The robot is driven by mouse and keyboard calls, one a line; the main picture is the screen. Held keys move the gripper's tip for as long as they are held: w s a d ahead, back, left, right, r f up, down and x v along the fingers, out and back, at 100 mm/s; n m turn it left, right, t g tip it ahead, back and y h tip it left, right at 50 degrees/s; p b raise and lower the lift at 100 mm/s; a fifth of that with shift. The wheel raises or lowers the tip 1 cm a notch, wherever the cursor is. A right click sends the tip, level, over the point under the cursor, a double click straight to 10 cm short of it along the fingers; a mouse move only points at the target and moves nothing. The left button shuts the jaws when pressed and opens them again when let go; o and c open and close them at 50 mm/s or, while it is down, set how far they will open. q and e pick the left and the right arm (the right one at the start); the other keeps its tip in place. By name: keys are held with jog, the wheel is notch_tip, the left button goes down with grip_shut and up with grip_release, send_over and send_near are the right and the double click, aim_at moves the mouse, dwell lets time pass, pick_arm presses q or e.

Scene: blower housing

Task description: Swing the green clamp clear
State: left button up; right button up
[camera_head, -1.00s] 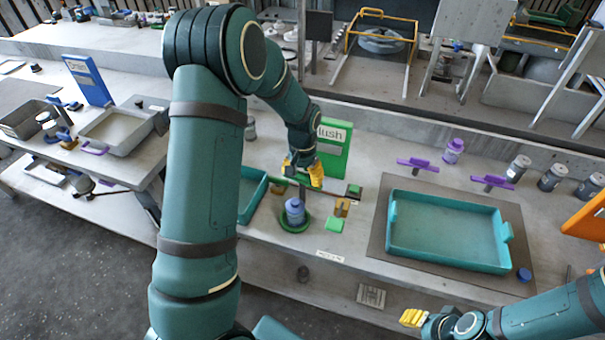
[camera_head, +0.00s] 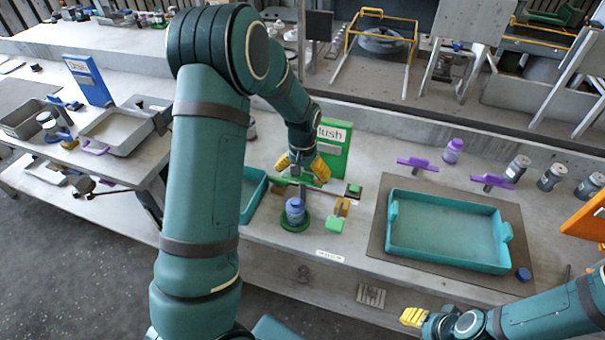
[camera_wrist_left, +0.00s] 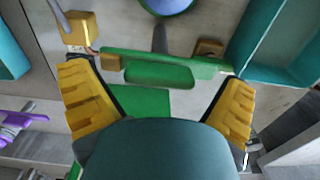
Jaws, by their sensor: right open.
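The green clamp (camera_wrist_left: 165,68) is a green bar with a loop handle, lying between brass-coloured blocks in the left wrist view. In the head view its bar (camera_head: 322,185) shows partly below my left gripper. My left gripper (camera_head: 302,173) has its yellow fingers spread wide, also seen in the left wrist view (camera_wrist_left: 157,85). The clamp's handle appears across the gap between the fingers; I cannot tell whether they touch it. A blue bottle (camera_head: 295,208) stands in a green ring in front of the clamp. My right gripper (camera_head: 412,317) is open and empty at the lower right.
A green sign (camera_head: 335,150) stands just behind my left gripper. A teal tray (camera_head: 450,205) sits on a dark mat to the right, with purple handles (camera_head: 418,163) behind it. A small teal bin (camera_head: 254,195) lies left of the bottle.

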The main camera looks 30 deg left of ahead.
pick_arm(q)
notch_tip(320, 180, up, 12)
dwell(0.7)
jog(key=shift+s+f, duration=0.1)
dwell(0.4)
